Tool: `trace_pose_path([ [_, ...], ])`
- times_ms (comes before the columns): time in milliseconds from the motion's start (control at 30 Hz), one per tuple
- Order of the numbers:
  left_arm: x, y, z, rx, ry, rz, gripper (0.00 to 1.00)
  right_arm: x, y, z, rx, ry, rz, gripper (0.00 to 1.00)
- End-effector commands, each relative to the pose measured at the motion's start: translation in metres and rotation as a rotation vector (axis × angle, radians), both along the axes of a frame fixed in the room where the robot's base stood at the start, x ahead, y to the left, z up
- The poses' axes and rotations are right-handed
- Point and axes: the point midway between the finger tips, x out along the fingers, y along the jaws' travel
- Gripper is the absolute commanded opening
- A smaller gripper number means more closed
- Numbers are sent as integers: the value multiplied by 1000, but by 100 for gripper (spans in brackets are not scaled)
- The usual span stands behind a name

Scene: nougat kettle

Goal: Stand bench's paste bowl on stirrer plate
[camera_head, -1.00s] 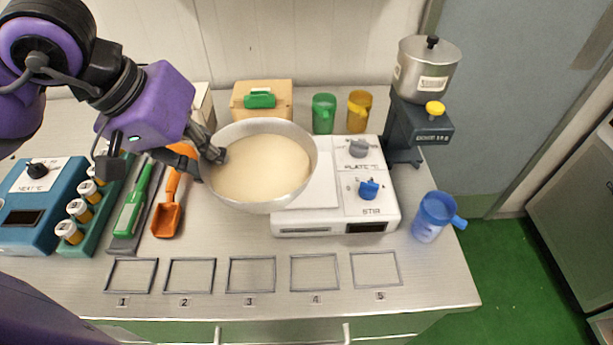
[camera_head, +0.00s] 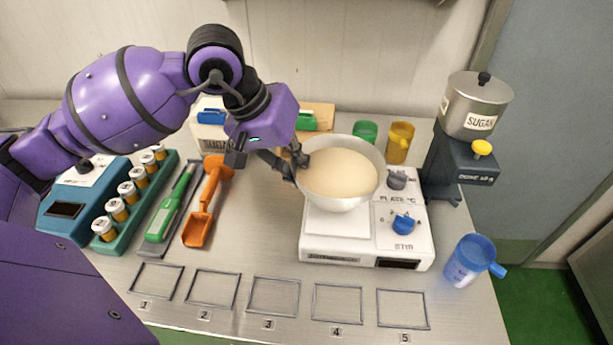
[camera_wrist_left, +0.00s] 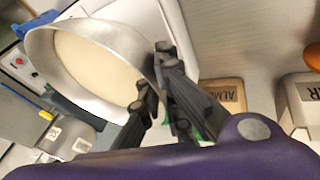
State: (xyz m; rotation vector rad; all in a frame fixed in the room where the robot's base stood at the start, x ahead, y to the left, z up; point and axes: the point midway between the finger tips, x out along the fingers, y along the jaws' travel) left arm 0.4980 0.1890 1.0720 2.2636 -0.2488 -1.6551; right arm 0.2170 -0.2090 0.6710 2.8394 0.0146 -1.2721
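The paste bowl (camera_head: 341,191), a metal bowl of cream-coloured paste, is upright over the stirrer plate (camera_head: 334,222), the flat top on the left of the white stirrer unit. I cannot tell whether its base touches the plate. My left gripper (camera_head: 297,161) is shut on the bowl's left rim. In the left wrist view the fingers (camera_wrist_left: 157,82) pinch the wall of the bowl (camera_wrist_left: 88,85). The bowl hides the back of the plate. My right gripper is not in view.
The stirrer's blue knob (camera_head: 404,223) and grey knob (camera_head: 397,179) are right of the bowl. Green (camera_head: 364,131) and yellow (camera_head: 399,143) jugs stand behind. The sugar dispenser (camera_head: 466,135) and blue jug (camera_head: 470,262) are at right. An orange scoop (camera_head: 207,203) lies left. The numbered frames in front are empty.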

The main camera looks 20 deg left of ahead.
Motion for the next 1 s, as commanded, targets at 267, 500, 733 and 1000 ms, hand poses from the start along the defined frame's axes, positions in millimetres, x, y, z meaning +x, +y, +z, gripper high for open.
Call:
trace_pose_path([
  [267,16,-5,-16,-4,-5,-1,0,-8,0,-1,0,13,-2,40],
  [500,20,-6,-48,-3,-2,0,0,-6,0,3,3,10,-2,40],
  [733,21,-6,-53,-2,-7,-1,0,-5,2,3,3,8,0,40],
  [1000,20,-6,-59,0,-4,-1,0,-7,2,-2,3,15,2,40],
])
